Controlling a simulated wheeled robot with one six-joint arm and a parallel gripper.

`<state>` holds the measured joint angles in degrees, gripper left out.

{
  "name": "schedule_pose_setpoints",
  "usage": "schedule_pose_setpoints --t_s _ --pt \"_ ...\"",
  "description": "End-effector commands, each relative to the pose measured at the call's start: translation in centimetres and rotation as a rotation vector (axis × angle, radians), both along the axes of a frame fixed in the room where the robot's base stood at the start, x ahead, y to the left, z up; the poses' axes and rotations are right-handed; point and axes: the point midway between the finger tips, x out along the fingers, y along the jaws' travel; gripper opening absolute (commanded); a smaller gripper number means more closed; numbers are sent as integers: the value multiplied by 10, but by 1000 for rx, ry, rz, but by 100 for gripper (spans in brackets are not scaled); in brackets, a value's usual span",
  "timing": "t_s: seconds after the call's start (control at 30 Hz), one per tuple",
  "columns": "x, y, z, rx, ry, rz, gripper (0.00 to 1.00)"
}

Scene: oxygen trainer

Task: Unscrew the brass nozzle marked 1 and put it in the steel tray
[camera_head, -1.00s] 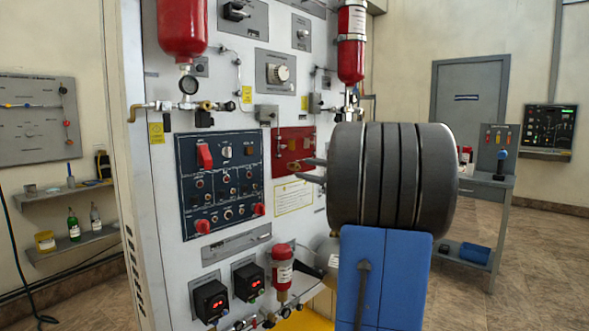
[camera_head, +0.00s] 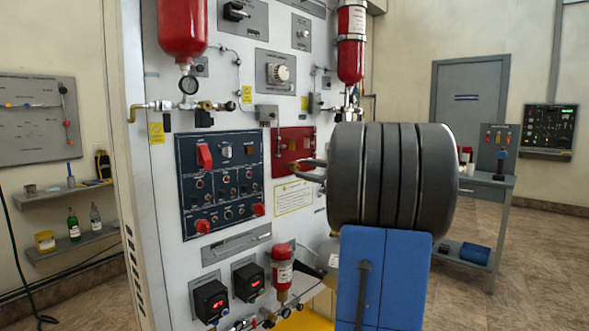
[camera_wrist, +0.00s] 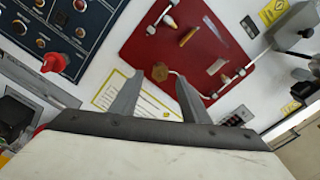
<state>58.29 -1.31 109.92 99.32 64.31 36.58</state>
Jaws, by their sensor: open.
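The red panel (camera_head: 284,145) is on the white console, and it fills the upper middle of the wrist view (camera_wrist: 150,45). A round brass piece (camera_wrist: 160,72) sits low on this panel, in line with the gap between my fingertips. I cannot make out a steel tray.
A dark blue switch panel (camera_head: 220,180) lies left of the red panel. A red cylinder (camera_head: 282,270) and two small display boxes (camera_head: 210,299) stick out below. A grey side table (camera_head: 487,190) stands at the right. Floor is open at the far right.

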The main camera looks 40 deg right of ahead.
Motion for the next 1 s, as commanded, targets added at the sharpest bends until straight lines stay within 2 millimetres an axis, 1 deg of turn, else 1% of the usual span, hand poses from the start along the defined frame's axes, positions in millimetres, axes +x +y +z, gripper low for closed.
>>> schedule_pose_setpoints --t_s 0.17,0.8,1.0 --pt "5 1 0 0 0 1 42" --pt "35 3 0 -1 0 1 42" --pt "38 3 0 -1 0 0 42"
